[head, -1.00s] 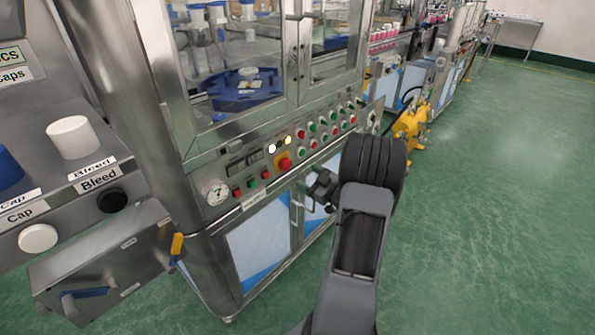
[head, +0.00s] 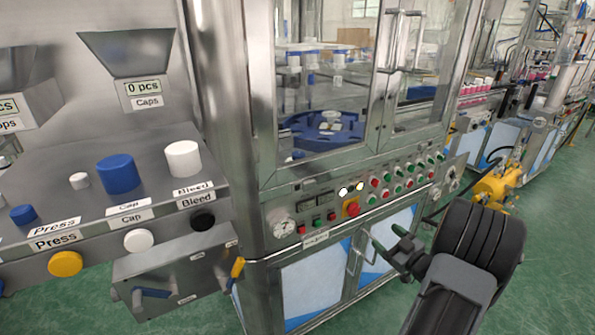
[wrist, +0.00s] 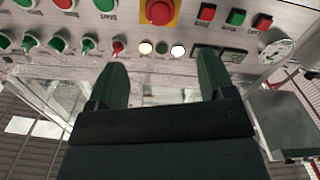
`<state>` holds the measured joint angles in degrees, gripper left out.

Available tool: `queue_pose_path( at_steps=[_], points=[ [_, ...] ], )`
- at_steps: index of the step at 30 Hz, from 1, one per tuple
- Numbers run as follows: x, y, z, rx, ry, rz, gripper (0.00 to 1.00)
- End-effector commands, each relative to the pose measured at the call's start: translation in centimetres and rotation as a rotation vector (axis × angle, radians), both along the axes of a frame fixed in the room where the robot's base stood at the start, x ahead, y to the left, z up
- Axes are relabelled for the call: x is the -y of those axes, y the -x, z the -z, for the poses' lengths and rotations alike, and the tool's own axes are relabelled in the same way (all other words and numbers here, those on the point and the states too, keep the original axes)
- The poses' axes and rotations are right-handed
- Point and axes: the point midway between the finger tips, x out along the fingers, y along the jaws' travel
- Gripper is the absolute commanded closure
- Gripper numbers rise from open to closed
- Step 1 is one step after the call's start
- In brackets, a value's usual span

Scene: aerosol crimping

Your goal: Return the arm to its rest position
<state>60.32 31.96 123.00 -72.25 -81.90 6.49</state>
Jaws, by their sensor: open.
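My gripper (head: 384,246) is in front of the lower doors of the crimping machine, just below its button panel (head: 365,199). In the wrist view my gripper (wrist: 158,75) has its two dark fingers apart with nothing between them. The panel is seen upside down there, with a red emergency knob (wrist: 159,10) on a yellow plate and a round gauge (wrist: 276,52). My arm (head: 450,290) reaches in from the lower right, bent at a thick dark joint. Whether the fingertips touch the machine cannot be told.
At left a steel console carries a blue cap (head: 118,174), a white cap (head: 183,159) and black, white and yellow knobs. A box with a yellow-handled valve (head: 238,268) juts out below. A yellow machine part (head: 497,187) stands behind my arm. Green floor (head: 555,245) is open at right.

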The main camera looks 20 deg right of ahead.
Motion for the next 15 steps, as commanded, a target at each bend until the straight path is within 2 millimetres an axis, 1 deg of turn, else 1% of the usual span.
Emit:
queue_pose_path(
  at_steps=[4, 5, 8, 10, 12, 14, 15],
  points=[
    [0.2, 0.0, 0.4, -0.021, 0.008, 0.010, 0.24],
    [0.4, -0.1, 0.7, -0.038, 0.012, 0.020, 0.24],
    [1.8, 0.0, 2.5, -0.137, 0.028, 0.102, 0.24],
    [3.3, 0.5, 4.7, -0.252, 0.027, 0.206, 0.24],
    [5.1, 1.7, 6.7, -0.390, 0.021, 0.336, 0.24],
    [6.3, 2.9, 7.5, -0.511, 0.012, 0.451, 0.24],
    [6.7, 3.6, 7.4, -0.589, 0.007, 0.519, 0.24]
  ],
)
